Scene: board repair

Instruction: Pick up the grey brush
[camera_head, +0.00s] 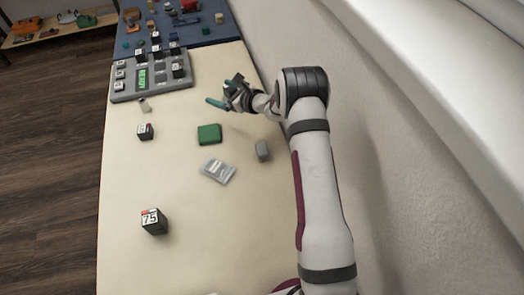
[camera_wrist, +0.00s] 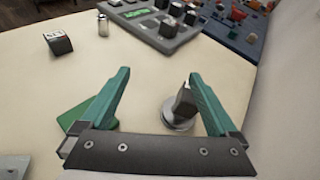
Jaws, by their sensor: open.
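In the wrist view, a dark grey block-like piece on a round silver base, apparently the grey brush (camera_wrist: 183,105), stands on the pale table. It is between the teal fingers of my gripper (camera_wrist: 157,98), close to the right finger. Whether they touch is unclear. My gripper is open, with nothing held. In the head view, my gripper (camera_head: 222,95) is low over the table near the keypad's right corner, and it mostly hides the piece there. A smaller grey block (camera_head: 263,150) lies nearer, beside my arm; its kind is unclear.
A green block (camera_head: 209,134) and a silver packet (camera_head: 217,170) lie nearby. A grey keypad board (camera_head: 150,92) stands at the far left, before a blue mat (camera_head: 205,35) with small parts. A black cube (camera_head: 154,221) is in front. A wall (camera_head: 400,130) runs along the right.

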